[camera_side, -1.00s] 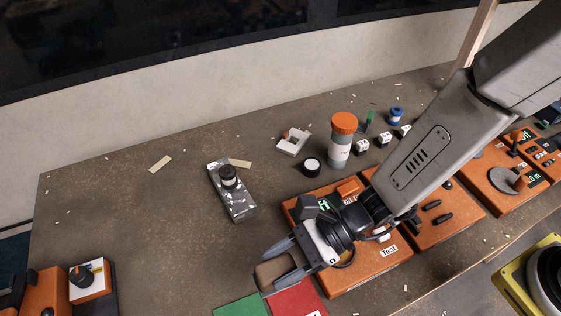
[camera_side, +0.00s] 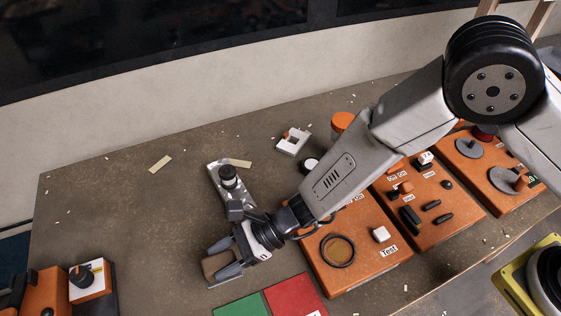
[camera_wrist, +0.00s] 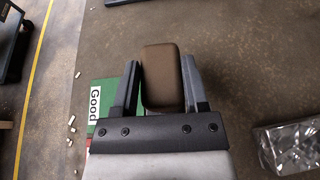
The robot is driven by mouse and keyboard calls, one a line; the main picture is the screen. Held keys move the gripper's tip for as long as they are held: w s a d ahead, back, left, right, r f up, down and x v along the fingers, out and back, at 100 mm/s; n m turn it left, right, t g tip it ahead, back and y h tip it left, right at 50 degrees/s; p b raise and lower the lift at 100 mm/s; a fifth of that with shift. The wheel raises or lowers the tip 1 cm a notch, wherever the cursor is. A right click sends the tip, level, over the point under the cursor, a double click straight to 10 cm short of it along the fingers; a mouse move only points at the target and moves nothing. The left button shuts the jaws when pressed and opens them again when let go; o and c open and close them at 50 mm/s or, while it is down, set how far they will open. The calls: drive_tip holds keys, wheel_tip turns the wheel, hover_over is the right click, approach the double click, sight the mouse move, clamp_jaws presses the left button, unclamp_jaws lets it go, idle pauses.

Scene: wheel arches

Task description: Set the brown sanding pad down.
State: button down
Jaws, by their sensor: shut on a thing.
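The brown sanding pad (camera_side: 215,265) is a small rounded block. In the side view it sits between the fingers of my gripper (camera_side: 222,263), over the grey-brown table just left of the green mat. In the wrist view the pad (camera_wrist: 161,75) stands out between the two dark fingers of my gripper (camera_wrist: 160,85), which is shut on it. The pad's inner end is hidden behind the gripper. I cannot tell how high the pad is above the table.
A green mat (camera_side: 241,307) and a red mat (camera_side: 296,295) lie at the front. A silvery plate with a black knob (camera_side: 228,176) is behind my gripper. Orange panels (camera_side: 360,265) stand to the right.

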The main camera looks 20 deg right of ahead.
sight(215, 261)
drive_tip(key=shift+w+a+f, duration=0.4)
drive_tip(key=shift+a+f, duration=0.05)
drive_tip(key=shift+f, duration=0.25)
drive_tip(key=shift+w+a+f, duration=0.4)
drive_tip(key=shift+f, duration=0.25)
drive_tip(key=shift+w+a+f, duration=0.15)
drive_tip(key=shift+a+f, duration=0.05)
drive_tip(key=shift+f, duration=1.6)
drive_tip(key=shift+f, duration=0.15)
drive_tip(key=shift+c, duration=0.5)
unclamp_jaws()
drive_tip(key=shift+d+r, duration=0.1)
drive_tip(key=shift+r, duration=0.1)
